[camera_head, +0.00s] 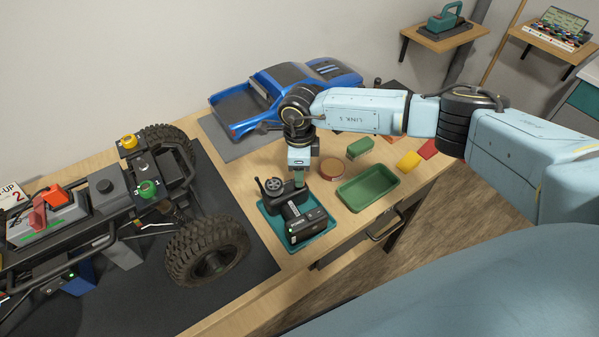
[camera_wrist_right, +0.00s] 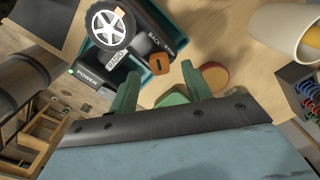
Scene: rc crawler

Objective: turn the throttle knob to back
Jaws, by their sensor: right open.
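The black transmitter (camera_head: 304,224) stands in a teal tray (camera_head: 268,224) near the table's front edge. In the wrist view it shows a white-spoked wheel (camera_wrist_right: 108,24), a "BACK" label (camera_wrist_right: 154,38), a second white label and a "POWER" label (camera_wrist_right: 87,76) by a green light. A small orange piece with a dark mark (camera_wrist_right: 158,67), possibly the throttle knob, shows between and beyond my green fingertips. My right gripper (camera_head: 300,178) points down over the transmitter; in the wrist view its fingers (camera_wrist_right: 158,80) are apart with nothing gripped. I cannot tell the knob's setting. My left gripper is not in view.
A green tray (camera_head: 382,200) and a round brown-topped container (camera_head: 332,168) stand right of the transmitter. The crawler chassis (camera_head: 100,215) with big tyres fills the left on a dark mat. A blue truck body (camera_head: 285,90) lies behind. The table's front edge is close.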

